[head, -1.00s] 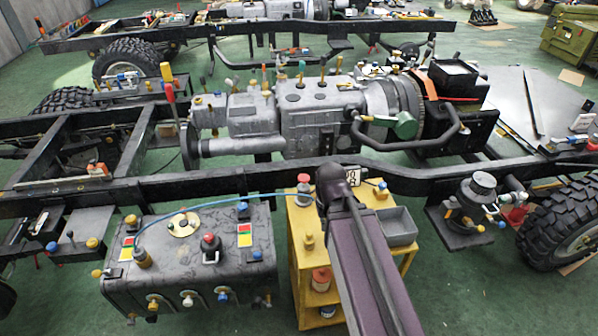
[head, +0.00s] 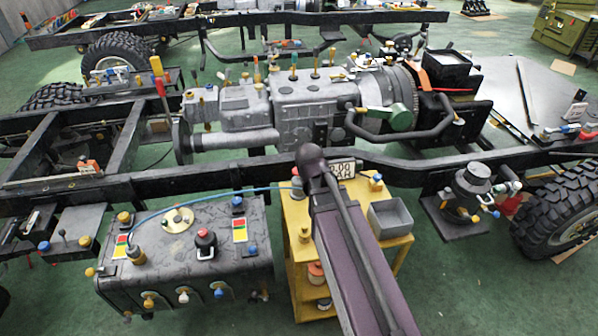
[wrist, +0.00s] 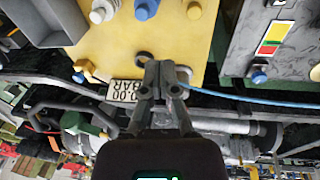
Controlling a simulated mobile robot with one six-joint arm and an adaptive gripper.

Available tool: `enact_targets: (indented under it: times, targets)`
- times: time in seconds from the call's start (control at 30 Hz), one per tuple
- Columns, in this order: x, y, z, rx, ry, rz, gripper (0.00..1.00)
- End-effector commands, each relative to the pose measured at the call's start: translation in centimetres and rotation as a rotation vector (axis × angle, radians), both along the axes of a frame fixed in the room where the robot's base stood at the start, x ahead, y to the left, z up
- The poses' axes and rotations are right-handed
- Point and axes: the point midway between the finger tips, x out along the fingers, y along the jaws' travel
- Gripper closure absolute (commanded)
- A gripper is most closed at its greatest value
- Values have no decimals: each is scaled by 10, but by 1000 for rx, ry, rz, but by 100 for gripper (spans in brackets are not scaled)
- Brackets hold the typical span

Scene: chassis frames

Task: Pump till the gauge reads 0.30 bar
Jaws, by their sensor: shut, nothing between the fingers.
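A display plate (head: 341,170) stands at the back of the yellow cart (head: 402,243). In the wrist view the plate (wrist: 124,90) reads 0.00 BAR. A grey fitting (head: 297,184) at the cart's back left, probably the pump, carries a thin blue hose (head: 215,199). The hose runs left to a fitting (head: 135,254) on the dark tank. My gripper (wrist: 160,66) is shut and empty, over the cart's back edge beside the display. In the head view my arm hides the fingers. The wrist view hides what lies directly behind them.
The dark mottled tank (head: 185,270) with several coloured knobs stands left of the cart. A grey open bin (head: 390,219) sits on the cart's right. A black chassis rail (head: 440,178) and silver gearbox (head: 300,105) lie behind. Green floor (head: 455,290) is clear at front right.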

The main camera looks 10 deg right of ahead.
Motion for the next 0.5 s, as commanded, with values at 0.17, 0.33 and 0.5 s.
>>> enact_targets:
  times: [0.17,0.33,0.5]
  targets:
    - [83,-3,2,-159,-129,-22,100]
    - [154,0,13,-300,-272,-26,100]
    - [202,8,25,-392,-383,-15,100]
